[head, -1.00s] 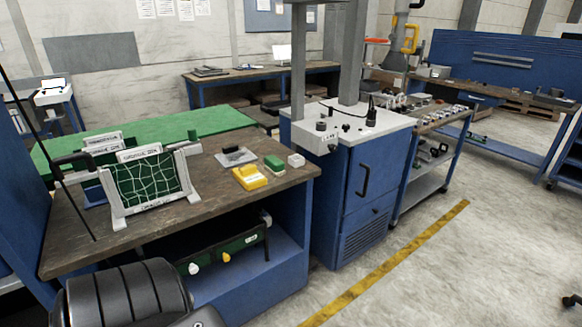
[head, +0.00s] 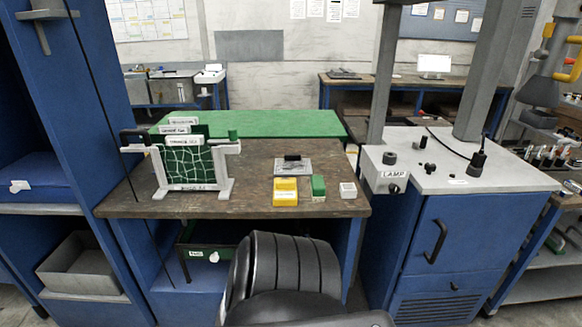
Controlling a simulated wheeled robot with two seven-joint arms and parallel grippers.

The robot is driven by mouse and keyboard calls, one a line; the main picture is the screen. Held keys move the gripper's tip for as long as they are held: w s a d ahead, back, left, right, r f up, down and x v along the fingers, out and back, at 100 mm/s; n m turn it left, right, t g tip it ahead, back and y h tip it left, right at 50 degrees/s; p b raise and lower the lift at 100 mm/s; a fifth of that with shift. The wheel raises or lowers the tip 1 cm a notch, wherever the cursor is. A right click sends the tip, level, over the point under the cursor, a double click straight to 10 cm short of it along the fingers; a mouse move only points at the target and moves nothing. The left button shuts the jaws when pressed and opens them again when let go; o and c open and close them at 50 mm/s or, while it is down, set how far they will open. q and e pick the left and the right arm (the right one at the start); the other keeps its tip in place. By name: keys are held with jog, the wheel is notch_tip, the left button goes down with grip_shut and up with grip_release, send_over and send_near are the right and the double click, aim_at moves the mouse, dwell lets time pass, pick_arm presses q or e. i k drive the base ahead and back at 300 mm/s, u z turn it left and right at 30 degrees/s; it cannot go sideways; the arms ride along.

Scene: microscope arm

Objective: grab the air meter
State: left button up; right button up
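No item in view carries a readable air meter label, so I cannot tell for certain which one it is. On the wooden workbench (head: 240,208) stand a yellow block-like item (head: 286,191), a green item with a pale base (head: 318,187) and a small white box (head: 348,190). A flat grey plate with a black piece on it (head: 293,166) lies behind the yellow item. Neither of my grippers is in the head view.
A black chair (head: 285,270) stands in front of the bench. A rack with a green netted front (head: 187,165) is on the bench's left. A blue shelf unit (head: 70,110) is at left. A blue cabinet with a lamp panel (head: 440,245) is at right.

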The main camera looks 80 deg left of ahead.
aim_at(285, 191)
jog(key=u, duration=0.7)
jog(key=i, duration=0.9)
jog(key=u, duration=0.95)
